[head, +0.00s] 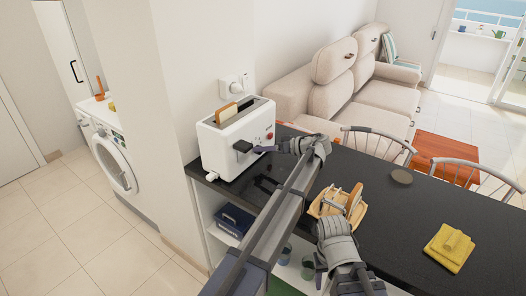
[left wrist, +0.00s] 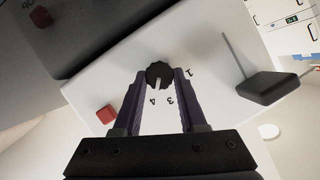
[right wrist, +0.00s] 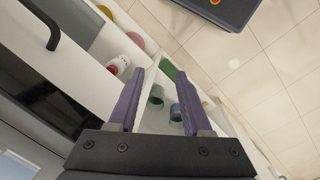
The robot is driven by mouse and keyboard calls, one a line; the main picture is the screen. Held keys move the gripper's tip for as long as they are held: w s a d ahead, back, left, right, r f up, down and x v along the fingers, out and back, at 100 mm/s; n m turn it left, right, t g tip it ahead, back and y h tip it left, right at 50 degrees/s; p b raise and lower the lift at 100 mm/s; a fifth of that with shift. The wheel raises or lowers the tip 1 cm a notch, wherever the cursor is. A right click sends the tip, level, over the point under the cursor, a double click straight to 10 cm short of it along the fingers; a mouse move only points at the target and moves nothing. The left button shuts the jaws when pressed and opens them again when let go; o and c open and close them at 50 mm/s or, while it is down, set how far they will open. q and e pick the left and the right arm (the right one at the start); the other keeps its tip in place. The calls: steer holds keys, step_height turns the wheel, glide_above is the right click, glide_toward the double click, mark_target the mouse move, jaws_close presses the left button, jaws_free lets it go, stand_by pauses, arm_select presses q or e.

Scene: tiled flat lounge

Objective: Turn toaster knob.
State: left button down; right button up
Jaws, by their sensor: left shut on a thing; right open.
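The white toaster (head: 226,150) stands at the left end of the dark counter, with a slice of toast (head: 227,111) in one slot. Its black knob (left wrist: 158,75) has a light pointer mark, and the numbers 1, 3 and 4 show around it in the left wrist view. My left gripper (left wrist: 161,78) is at the toaster's front face, its two fingers closed on either side of the knob. In the head view the arm hides the knob. A red button (left wrist: 106,114) and the black lever (left wrist: 268,87) are beside it. My right gripper (right wrist: 166,98) is open and empty, away from the toaster.
On the counter (head: 385,232) are a wooden rack (head: 323,206), a dark round coaster (head: 401,176) and a folded yellow cloth (head: 449,248). Chairs (head: 378,140) line its far side. Shelves with cups (right wrist: 176,112) lie below. A wall socket (head: 234,86) is behind the toaster.

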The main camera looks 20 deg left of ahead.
arm_select(q)
steer(key=shift+m, duration=0.3)
stand_by(0.5)
steer(key=shift+c, duration=2.3)
jaws_free()
steer(key=shift+d, duration=0.1)
steer(key=w+p+v, duration=0.1)
steer(key=p+v, duration=0.1)
steer(key=v, duration=0.5)
steer(key=shift+s+d, duration=0.35)
steer(key=shift+s, duration=0.05)
